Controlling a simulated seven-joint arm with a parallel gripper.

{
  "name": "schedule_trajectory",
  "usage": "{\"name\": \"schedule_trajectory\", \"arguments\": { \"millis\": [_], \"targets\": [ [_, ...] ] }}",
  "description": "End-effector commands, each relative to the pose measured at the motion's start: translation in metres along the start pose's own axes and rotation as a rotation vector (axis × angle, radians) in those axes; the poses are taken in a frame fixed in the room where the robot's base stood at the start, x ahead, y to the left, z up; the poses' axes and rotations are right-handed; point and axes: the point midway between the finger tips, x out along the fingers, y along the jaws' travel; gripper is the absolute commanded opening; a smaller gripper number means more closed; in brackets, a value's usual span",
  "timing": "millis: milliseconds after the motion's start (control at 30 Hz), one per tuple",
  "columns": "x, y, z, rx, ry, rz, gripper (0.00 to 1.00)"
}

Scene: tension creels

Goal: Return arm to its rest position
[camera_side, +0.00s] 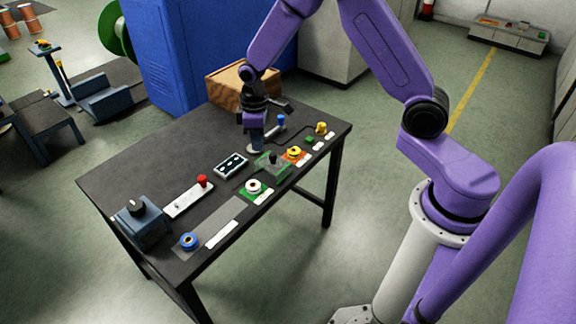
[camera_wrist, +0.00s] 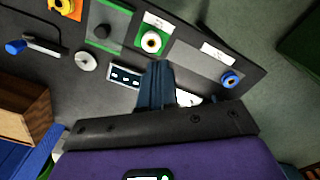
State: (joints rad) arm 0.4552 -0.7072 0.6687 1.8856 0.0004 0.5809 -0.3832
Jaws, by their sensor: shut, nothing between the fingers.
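My purple arm reaches over the dark table (camera_side: 150,165). My gripper (camera_side: 255,146) points down above the back half of the table, close to a round pale disc. I cannot tell whether the fingertips touch anything there. In the wrist view my gripper (camera_wrist: 156,66) shows its fingers together, with nothing seen between them. The fingers cover part of a small black panel with white marks (camera_wrist: 125,76), which also shows in the side view (camera_side: 230,165).
A blue box with a black knob (camera_side: 140,224), a red-knobbed lever plate (camera_side: 188,197), a blue ring (camera_side: 189,241), a white spool on green (camera_side: 254,187) and a yellow-orange spool (camera_side: 294,153) stand on the table.

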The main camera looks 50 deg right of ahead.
Motion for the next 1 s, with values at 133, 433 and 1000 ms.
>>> {"name": "schedule_trajectory", "arguments": {
  "millis": [133, 433, 1000],
  "targets": [
    [-0.041, -0.049, 0.015, -0.076, 0.01, 0.002, 0.0],
    [-0.101, -0.133, 0.079, -0.218, 0.017, -0.001, 0.0],
    [-0.148, -0.202, 0.234, -0.448, 0.025, -0.011, 0.0]
  ]
}}
